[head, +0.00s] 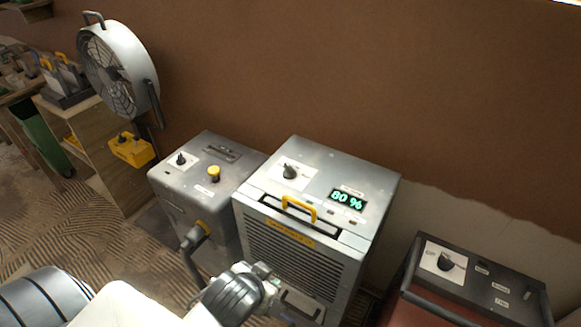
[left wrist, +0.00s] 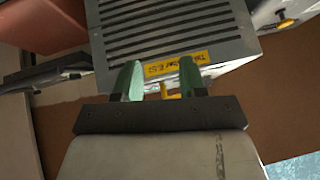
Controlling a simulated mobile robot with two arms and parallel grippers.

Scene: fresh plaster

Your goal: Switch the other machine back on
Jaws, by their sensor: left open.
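A large grey machine (head: 385,190) with a lit 80 % display (head: 347,200), a dark knob (head: 290,171) and a yellow handle (head: 299,209) stands in the middle of the head view. A smaller grey machine (head: 170,185) stands left of it, with a dark knob (head: 181,160) and a yellow knob (head: 214,172). A dark red machine (head: 440,315) with a knob (head: 446,262) is at the right. My left gripper (left wrist: 160,68) is open and empty in front of the large machine's grille (left wrist: 170,25). The yellow handle shows between its fingers, apparently beyond them. My right gripper is out of view.
A drum fan (head: 118,65) stands at the back left, beside a wooden cabinet (head: 90,130). A yellow box (head: 132,150) hangs at the cabinet's side. A hose (head: 192,238) projects from the smaller grey machine's front. The brown wall closes off the back.

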